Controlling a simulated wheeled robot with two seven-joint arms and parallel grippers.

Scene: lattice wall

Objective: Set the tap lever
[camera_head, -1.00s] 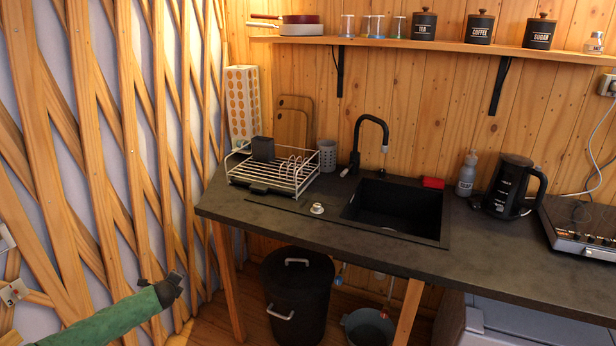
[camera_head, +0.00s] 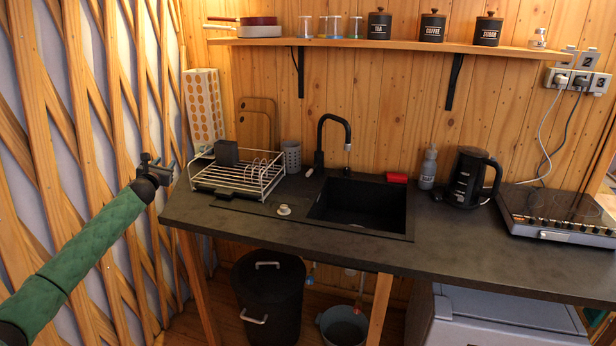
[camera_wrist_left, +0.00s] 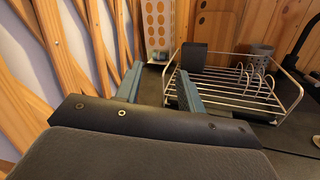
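The black tap (camera_head: 321,146) stands at the back left of the sink (camera_head: 361,205), its spout arching right. A short lever with a pale tip (camera_head: 309,172) seems to stick out low on the tap's left side; its exact setting is too small to tell. In the left wrist view a dark curved part of the tap (camera_wrist_left: 301,32) shows at the right edge. My left gripper (camera_head: 164,162) is left of the counter, well apart from the tap, with the dish rack between them. Its two fingers (camera_wrist_left: 160,82) are spread with nothing between them. My right gripper is out of view.
The lattice wall (camera_head: 80,130) is close on the left. A kettle (camera_head: 469,177) and hob (camera_head: 558,215) stand right. A shelf (camera_head: 400,43) runs above.

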